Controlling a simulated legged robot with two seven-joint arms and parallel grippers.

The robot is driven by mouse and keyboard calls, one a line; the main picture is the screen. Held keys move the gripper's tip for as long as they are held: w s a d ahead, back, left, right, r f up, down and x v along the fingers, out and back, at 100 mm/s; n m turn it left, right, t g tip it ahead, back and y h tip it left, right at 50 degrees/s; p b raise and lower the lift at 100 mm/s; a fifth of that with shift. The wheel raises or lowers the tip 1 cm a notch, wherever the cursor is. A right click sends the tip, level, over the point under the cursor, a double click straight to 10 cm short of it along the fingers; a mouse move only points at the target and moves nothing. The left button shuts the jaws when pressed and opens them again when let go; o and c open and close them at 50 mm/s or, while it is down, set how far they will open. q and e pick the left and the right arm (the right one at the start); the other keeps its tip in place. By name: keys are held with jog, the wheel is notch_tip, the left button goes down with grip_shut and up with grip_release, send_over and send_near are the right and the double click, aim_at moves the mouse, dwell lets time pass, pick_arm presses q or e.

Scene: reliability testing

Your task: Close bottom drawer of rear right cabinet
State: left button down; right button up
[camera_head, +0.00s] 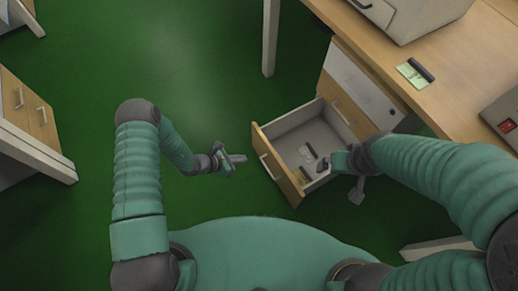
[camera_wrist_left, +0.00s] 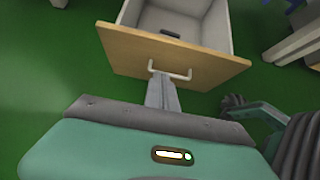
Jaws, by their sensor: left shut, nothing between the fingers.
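The open bottom drawer (camera_head: 280,168) with a wooden front and grey inside sticks out from the cabinet (camera_head: 358,82) under the desk at right; several small dark items and a yellowish one lie in it. Its pale handle is on the front and also shows in the left wrist view (camera_wrist_left: 172,74). My left gripper (camera_head: 240,159) is shut and empty, just left of the drawer front. In the left wrist view its fingers (camera_wrist_left: 163,88) point at the handle; contact cannot be told. My right gripper (camera_head: 355,188) hangs over the drawer's right side and hides part of it; its jaws are unclear.
The wooden desk (camera_head: 462,88) above the cabinet carries a grey device (camera_head: 420,15), a small green-and-black item (camera_head: 415,73) and a dark box with a red switch (camera_head: 500,118). Another cabinet (camera_head: 30,110) stands at far left. The green floor (camera_head: 195,80) between is clear.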

pick_arm(q)
jog(key=d+f+b, duration=0.1)
jog(key=d, duration=0.1)
jog(key=b, duration=0.5)
send_near(270, 152)
jog(key=x, duration=0.5)
jog(key=shift+d+f, duration=0.2)
jog(key=shift+f, duration=0.1)
jog(key=shift+d+r, duration=0.1)
jog(key=shift+d, duration=0.15)
pick_arm(e)
jog(key=f, duration=0.5)
jog(key=shift+s+d+f, duration=0.3)
jog(key=shift+d+f, duration=0.05)
jog(key=shift+f, duration=0.05)
pick_arm(q)
jog(key=shift+a, duration=0.1)
pick_arm(e)
jog(key=shift+a, duration=0.1)
pick_arm(q)
jog(key=shift+w, duration=0.1)
